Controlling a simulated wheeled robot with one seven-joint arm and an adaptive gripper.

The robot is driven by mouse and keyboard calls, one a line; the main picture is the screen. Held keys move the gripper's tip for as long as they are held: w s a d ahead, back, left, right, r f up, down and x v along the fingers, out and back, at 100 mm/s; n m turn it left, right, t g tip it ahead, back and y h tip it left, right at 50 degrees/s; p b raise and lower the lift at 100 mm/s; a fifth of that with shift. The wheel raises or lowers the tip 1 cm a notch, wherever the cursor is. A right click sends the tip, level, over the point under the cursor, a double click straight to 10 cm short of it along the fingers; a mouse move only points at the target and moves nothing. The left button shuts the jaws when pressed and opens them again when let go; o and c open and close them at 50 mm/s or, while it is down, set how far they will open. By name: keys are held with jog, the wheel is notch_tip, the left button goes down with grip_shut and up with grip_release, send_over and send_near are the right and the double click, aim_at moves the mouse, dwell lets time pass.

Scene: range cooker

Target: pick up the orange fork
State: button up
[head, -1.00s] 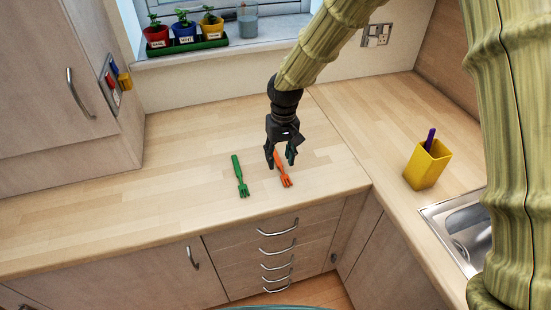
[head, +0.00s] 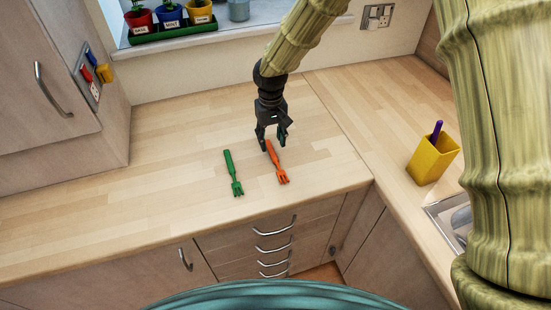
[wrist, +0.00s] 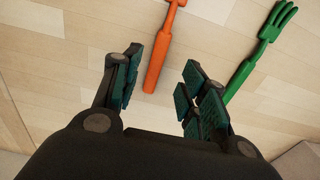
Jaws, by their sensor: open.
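The orange fork (head: 278,165) lies flat on the wooden worktop, its tines toward the front edge. In the wrist view its handle (wrist: 156,66) points in between my two fingers, and its tines are out of the picture. The green fork (head: 233,174) lies to its left in the head view. My gripper (head: 271,143) is open and empty, at the handle end of the orange fork. In the wrist view my open fingers (wrist: 160,88) stand on both sides of the handle end, apart from it. The height of the fingertips above the worktop is hard to tell.
A yellow holder (head: 432,160) with a purple-handled item stands on the right worktop by the sink (head: 447,217). Potted plants stand in a green tray (head: 172,33) on the windowsill. The worktop left of the forks is clear.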

aim_at(273, 155)
jog(key=shift+s+d+f+p, duration=0.1)
jog(key=shift+s+f+p, duration=0.2)
jog(key=shift+p, duration=0.15)
jog(key=shift+d+f+p, duration=0.15)
jog(key=shift+f+p, duration=0.85)
jog(key=shift+f, duration=1.25)
grip_shut()
